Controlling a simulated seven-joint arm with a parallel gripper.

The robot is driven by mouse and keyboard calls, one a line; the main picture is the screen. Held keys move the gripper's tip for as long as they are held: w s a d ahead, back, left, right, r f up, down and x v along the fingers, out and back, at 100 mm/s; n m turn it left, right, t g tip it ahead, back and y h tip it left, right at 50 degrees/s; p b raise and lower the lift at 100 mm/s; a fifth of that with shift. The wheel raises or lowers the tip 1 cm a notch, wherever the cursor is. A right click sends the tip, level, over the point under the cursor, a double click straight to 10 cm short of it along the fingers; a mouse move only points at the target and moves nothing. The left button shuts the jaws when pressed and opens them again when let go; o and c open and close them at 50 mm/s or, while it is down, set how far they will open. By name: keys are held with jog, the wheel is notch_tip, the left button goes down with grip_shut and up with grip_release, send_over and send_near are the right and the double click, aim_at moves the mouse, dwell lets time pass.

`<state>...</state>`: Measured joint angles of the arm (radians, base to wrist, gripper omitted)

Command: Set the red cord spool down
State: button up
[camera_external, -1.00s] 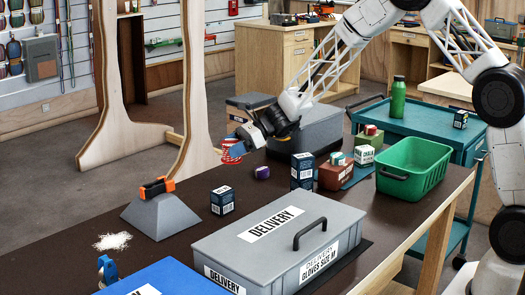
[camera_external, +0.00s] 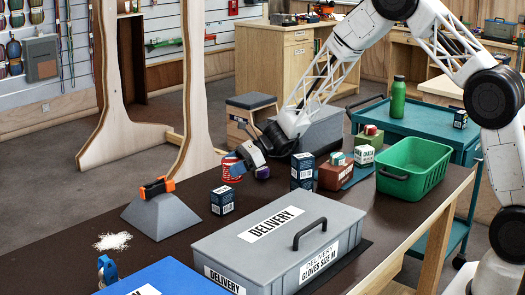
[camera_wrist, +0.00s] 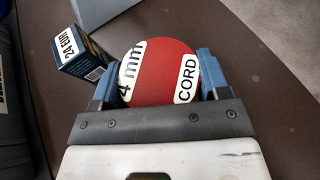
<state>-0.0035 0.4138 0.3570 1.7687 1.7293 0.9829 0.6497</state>
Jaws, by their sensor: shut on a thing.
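The red cord spool (camera_wrist: 160,72) fills the middle of the wrist view, with white labels reading "4 mm" and "CORD". My gripper (camera_wrist: 160,88) is shut on it, one blue finger on each side. In the external view the spool (camera_external: 231,170) is at the table's far edge, low by the dark tabletop, with my gripper (camera_external: 238,167) around it. I cannot tell whether its underside touches the table.
A dark blue box (camera_external: 222,200) stands just in front of the spool; in the wrist view this box (camera_wrist: 82,52) is close at left. A purple item (camera_external: 262,172) is to the right. A grey wedge block (camera_external: 160,215) stands left. The grey delivery case (camera_external: 275,245) lies in front.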

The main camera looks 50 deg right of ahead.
jog(key=shift+f, duration=1.85)
jog(key=shift+f, duration=0.15)
jog(key=o, duration=1)
jog(key=shift+c, duration=0.2)
jog(key=shift+r, duration=0.2)
jog(key=v, duration=1.2)
jog(key=shift+r, duration=0.15)
